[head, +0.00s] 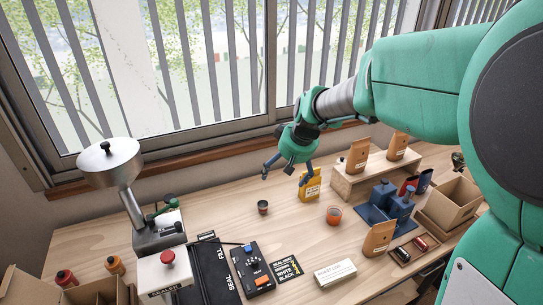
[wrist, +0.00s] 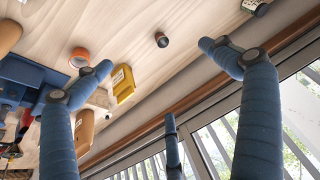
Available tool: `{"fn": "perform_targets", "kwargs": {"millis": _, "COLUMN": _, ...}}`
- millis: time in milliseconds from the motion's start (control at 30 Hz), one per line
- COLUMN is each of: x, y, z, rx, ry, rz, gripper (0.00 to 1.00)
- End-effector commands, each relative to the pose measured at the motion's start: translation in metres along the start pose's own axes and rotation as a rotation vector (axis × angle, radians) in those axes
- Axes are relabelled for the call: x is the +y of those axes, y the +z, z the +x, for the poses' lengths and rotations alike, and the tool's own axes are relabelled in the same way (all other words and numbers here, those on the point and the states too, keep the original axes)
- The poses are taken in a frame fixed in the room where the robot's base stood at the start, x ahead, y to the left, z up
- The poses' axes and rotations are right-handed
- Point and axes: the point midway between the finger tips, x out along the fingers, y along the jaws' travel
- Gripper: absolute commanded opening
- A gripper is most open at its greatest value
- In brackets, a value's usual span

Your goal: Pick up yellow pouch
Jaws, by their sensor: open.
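The yellow pouch (head: 311,188) stands upright on the wooden table, close to the window side and left of a small wooden shelf. In the wrist view the yellow pouch (wrist: 123,86) shows beside the tip of the left finger. My gripper (head: 285,176) is open and empty, with its blue fingers spread above the table. In the head view one finger overlaps the pouch's upper edge; I cannot tell whether it touches. The gripper also shows in the wrist view (wrist: 155,57), with the pouch nearer its left finger.
An orange cup (head: 334,215) and a small dark cup (head: 263,207) stand near the pouch. The wooden shelf (head: 350,186) holds brown pouches. The window sill is close behind the pouch. Bare table lies in front.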

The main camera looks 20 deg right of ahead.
Motion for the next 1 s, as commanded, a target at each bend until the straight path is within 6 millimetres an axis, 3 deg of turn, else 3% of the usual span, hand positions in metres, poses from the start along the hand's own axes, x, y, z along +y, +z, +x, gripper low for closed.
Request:
{"fn": "perform_targets", "kwargs": {"millis": 200, "x": 0.053, "y": -0.034, "z": 0.037, "rx": -0.012, "ry": 0.002, "rz": 0.009, "gripper": 0.96}}
{"fn": "perform_targets", "kwargs": {"millis": 467, "x": 0.12, "y": -0.054, "z": 0.091, "rx": -0.02, "ry": 0.01, "rz": 0.018, "gripper": 0.96}}
{"fn": "perform_targets", "kwargs": {"millis": 800, "x": 0.208, "y": -0.05, "z": 0.166, "rx": -0.033, "ry": 0.029, "rz": 0.034, "gripper": 0.96}}
{"fn": "perform_targets", "kwargs": {"millis": 1000, "x": 0.239, "y": -0.04, "z": 0.195, "rx": -0.039, "ry": 0.038, "rz": 0.039, "gripper": 0.96}}
